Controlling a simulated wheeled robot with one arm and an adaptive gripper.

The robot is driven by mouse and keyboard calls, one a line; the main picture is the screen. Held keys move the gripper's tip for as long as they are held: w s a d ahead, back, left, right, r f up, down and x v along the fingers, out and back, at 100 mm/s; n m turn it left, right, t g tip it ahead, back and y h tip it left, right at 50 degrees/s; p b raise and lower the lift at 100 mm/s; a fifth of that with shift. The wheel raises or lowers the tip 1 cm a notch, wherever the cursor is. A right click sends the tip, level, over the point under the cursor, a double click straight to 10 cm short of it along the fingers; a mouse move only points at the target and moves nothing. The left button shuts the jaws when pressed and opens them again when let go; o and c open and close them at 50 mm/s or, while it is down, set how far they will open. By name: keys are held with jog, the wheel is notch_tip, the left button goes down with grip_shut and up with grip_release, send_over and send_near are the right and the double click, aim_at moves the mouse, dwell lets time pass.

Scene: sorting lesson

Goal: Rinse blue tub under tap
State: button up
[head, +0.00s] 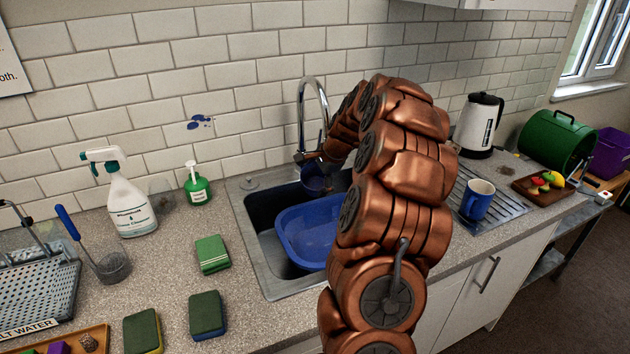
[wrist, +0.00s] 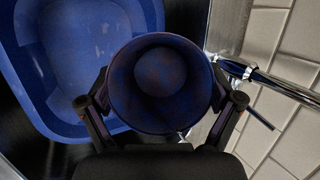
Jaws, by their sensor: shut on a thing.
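The blue tub (wrist: 160,82) is a small round dark-blue container with brownish smears inside. My gripper (wrist: 165,100) is shut on it, one finger on each side, in the wrist view. In the head view the tub (head: 315,182) is held above the sink, close below the spout of the chrome tap (head: 314,92). The tap also shows right of the tub in the wrist view (wrist: 265,80). I cannot make out running water. My arm hides the gripper in the head view.
A larger blue basin (head: 303,236) sits in the sink (head: 262,268) below the tub. A blue mug (head: 477,200) stands on the drainer to the right, with a kettle (head: 479,125) behind. A spray bottle (head: 130,205), green soap bottle (head: 196,188) and several sponges are left.

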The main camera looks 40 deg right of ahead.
jog(key=shift+s+d, duration=0.1)
jog(key=shift+d, duration=0.05)
jog(key=shift+s+d, duration=0.3)
dwell(0.4)
jog(key=s+a+b, duration=0.2)
jog(key=s+a, duration=0.3)
jog(key=s, duration=0.1)
jog(key=shift+a, duration=0.2)
dwell(0.7)
dwell(1.1)
jog(key=s+a+r, duration=0.3)
jog(key=r, duration=0.1)
jog(key=shift+s+a, duration=0.15)
jog(key=shift+s, duration=0.25)
